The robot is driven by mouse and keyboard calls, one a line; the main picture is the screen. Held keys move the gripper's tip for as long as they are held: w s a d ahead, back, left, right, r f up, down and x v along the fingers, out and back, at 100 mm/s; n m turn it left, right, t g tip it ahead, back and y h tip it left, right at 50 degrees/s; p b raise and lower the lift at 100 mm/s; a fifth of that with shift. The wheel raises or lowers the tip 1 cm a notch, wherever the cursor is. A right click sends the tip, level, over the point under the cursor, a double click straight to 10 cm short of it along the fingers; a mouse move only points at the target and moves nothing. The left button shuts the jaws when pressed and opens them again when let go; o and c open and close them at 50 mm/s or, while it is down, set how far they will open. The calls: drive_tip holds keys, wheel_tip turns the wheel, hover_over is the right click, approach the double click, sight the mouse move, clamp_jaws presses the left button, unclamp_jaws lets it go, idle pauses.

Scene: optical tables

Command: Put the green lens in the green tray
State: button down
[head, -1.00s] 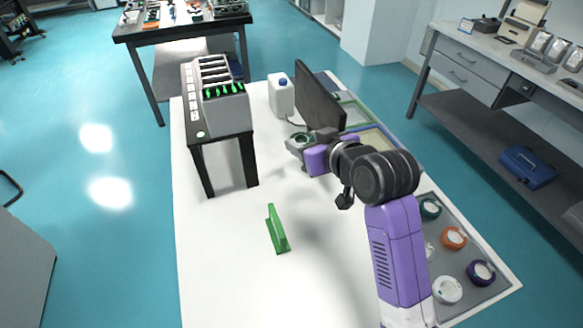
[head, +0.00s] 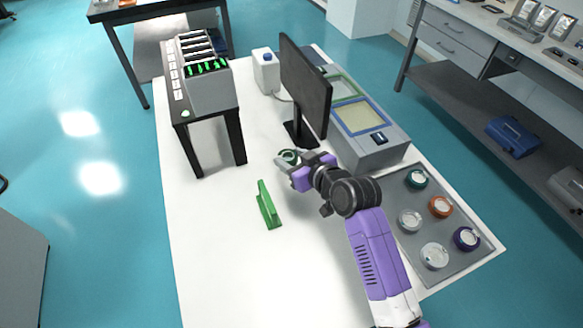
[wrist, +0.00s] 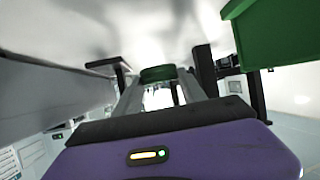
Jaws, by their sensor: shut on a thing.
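My gripper (head: 292,164) is shut on the green lens (head: 289,156), a small dark green ring. It holds the lens over the white table, in front of the monitor and beyond the green bracket. In the wrist view the lens shows as a green band (wrist: 158,73) between the fingers. The green-rimmed tray (head: 345,86) lies at the back right, behind the monitor, which hides part of it. My gripper is in front and to the left of it, apart from it.
A black monitor (head: 305,86) stands between my gripper and the green tray. A blue-rimmed tray (head: 362,117) sits on a grey box. A green bracket (head: 267,208) stands on the table. A grey mat (head: 412,243) holds several ringed lenses. The front-left table is clear.

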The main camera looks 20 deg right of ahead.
drive_tip(key=shift+f, duration=2.05)
drive_tip(key=shift+f, duration=0.1)
drive_tip(key=c, duration=0.7)
unclamp_jaws()
drive_tip(key=shift+o, duration=0.2)
drive_tip(key=b+v, duration=0.1)
drive_tip(key=v, duration=1.1)
